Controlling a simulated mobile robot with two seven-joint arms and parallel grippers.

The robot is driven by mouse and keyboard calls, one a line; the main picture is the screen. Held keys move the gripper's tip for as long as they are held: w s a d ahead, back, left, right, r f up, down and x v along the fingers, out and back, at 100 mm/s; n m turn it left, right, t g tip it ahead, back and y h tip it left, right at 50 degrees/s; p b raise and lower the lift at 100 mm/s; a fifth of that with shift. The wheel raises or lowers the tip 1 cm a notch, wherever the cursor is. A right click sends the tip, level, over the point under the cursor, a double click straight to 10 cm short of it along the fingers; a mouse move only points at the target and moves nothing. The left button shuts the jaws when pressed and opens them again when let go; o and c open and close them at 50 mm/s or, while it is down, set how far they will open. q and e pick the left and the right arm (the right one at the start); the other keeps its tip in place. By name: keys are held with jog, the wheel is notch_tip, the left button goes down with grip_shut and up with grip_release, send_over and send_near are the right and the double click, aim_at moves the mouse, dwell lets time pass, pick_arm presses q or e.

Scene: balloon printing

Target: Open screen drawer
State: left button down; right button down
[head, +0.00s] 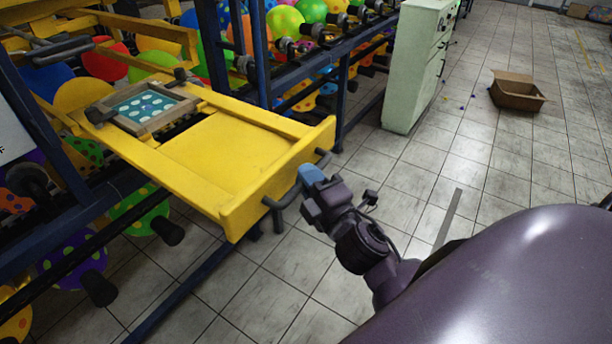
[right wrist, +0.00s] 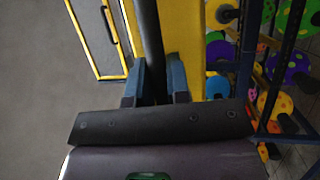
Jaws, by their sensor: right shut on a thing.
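The yellow screen drawer (head: 235,150) juts out from the dark blue rack on the left side of the head view. A dark bar handle (head: 287,196) is fixed across its front face. My right gripper (head: 312,174) has its blue fingers at this handle and is shut on it. In the right wrist view the blue fingers (right wrist: 155,85) stand on both sides of the dark handle bar (right wrist: 150,45), with yellow behind. A framed screen with pale spots on teal (head: 145,107) lies on the drawer's rear part. My left gripper is not in view.
The rack (head: 264,60) holds many coloured balloons on dark holders behind and below the drawer. A pale green cabinet (head: 412,65) stands to the right of the rack. An open cardboard box (head: 517,93) sits on the tiled floor. The floor before the drawer is clear.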

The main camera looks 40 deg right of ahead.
jog(key=c, duration=1.4)
grip_release()
jog(key=shift+s, duration=0.1)
jog(key=shift+s+f, duration=0.15)
jog(key=shift+s, duration=0.1)
jog(key=s+b, duration=0.1)
jog(key=s, duration=0.2)
jog(key=s+f+b, duration=0.1)
jog(key=s, duration=0.2)
jog(key=s+b, duration=0.1)
jog(key=s, duration=0.3)
jog(key=shift+a+f, duration=0.3)
jog(key=shift+f, duration=0.05)
